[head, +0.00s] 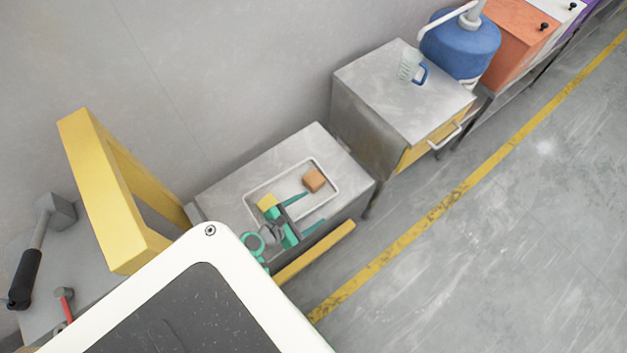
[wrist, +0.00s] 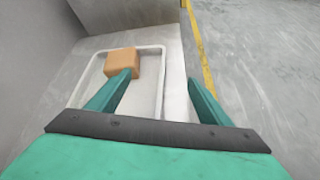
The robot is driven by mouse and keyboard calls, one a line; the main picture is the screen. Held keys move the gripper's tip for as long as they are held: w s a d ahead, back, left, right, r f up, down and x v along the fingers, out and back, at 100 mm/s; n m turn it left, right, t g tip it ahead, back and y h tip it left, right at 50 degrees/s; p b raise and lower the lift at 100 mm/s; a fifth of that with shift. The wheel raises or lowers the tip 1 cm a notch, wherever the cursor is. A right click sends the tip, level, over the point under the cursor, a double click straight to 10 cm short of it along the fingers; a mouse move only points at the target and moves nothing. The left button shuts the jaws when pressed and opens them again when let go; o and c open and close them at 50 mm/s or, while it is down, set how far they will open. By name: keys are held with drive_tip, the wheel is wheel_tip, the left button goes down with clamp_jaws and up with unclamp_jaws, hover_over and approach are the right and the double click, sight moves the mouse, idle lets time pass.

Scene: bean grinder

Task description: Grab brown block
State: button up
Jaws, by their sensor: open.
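The brown block (head: 314,180) is a small orange-brown cube lying in the right part of a shallow white tray (head: 249,207). In the wrist view the brown block (wrist: 122,62) is near the far end of the tray (wrist: 160,90), just beyond the tip of my left finger. My gripper (head: 313,212) has teal fingers and is open and empty. It is above the tray's front side. In the wrist view my gripper (wrist: 162,78) shows its fingers spread wide, with the block ahead of the left finger, not between the two.
A yellow block (head: 267,202) lies at the tray's left, partly hidden by my gripper. The tray sits on a grey cabinet (head: 317,137). A yellow frame (head: 100,195) and a hammer (head: 45,235) are at left.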

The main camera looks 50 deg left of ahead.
sight(313, 179)
drive_tip(key=a+r+n, duration=0.1)
drive_tip(key=a, duration=0.1)
drive_tip(key=a+r+n+t, duration=0.1)
drive_tip(key=a, duration=0.2)
drive_tip(key=a+r+n, duration=0.1)
drive_tip(key=a, duration=0.1)
drive_tip(key=shift+s+a, duration=0.15)
drive_tip(key=shift+a, duration=0.2)
drive_tip(key=x, duration=1)
drive_tip(key=shift+w, duration=0.3)
drive_tip(key=c, duration=1.2)
